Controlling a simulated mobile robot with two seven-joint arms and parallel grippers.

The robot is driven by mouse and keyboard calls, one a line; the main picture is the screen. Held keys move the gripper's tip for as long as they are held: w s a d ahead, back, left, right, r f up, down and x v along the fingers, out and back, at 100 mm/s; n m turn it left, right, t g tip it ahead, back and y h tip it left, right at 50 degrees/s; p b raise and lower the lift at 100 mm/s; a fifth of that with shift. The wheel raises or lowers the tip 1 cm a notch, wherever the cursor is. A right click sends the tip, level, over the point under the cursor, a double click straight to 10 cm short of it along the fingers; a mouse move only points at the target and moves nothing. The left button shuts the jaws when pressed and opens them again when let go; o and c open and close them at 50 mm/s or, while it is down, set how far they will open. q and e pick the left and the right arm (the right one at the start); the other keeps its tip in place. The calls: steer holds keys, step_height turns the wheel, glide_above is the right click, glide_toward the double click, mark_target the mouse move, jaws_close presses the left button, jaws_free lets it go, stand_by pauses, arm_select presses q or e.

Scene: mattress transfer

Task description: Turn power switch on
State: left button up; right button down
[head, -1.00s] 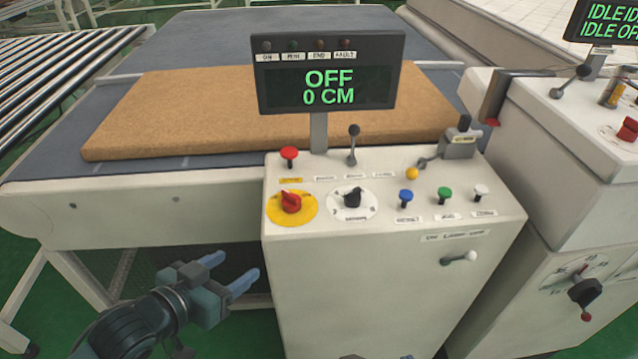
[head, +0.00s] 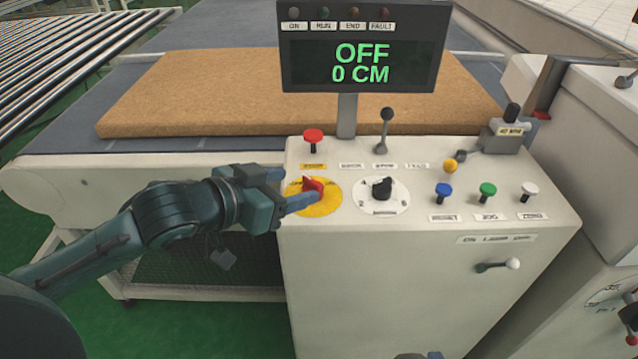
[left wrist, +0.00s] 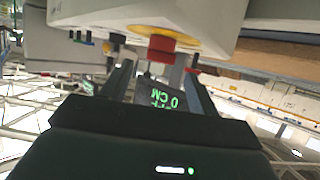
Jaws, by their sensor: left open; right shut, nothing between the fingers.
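The red rotary power switch (head: 312,187) sits on a yellow disc (head: 318,208) at the left of the console top. The display (head: 360,62) reads OFF and 0 CM. My left gripper (head: 308,196) is open, with its blue fingertips at the switch and partly covering it. In the left wrist view the red switch (left wrist: 162,46) lies ahead between the two open fingers; I cannot tell whether they touch it. A small part of my right gripper (head: 432,355) shows at the bottom edge, shut and away from the switch.
A red button (head: 313,136) stands just behind the switch, and a black dial (head: 382,189) is to its right. Blue (head: 443,190), green (head: 487,189) and white (head: 529,190) buttons are farther right. A brown mattress (head: 220,90) lies on the conveyor behind.

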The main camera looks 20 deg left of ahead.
mark_target(310, 181)
arm_select(q)
steer(key=x, duration=0.7)
steer(key=shift+w+d+f, duration=0.1)
steer(key=shift+w+d, duration=0.05)
steer(key=shift+w, duration=0.25)
steer(key=shift+c, duration=0.2)
steer(key=c, duration=1)
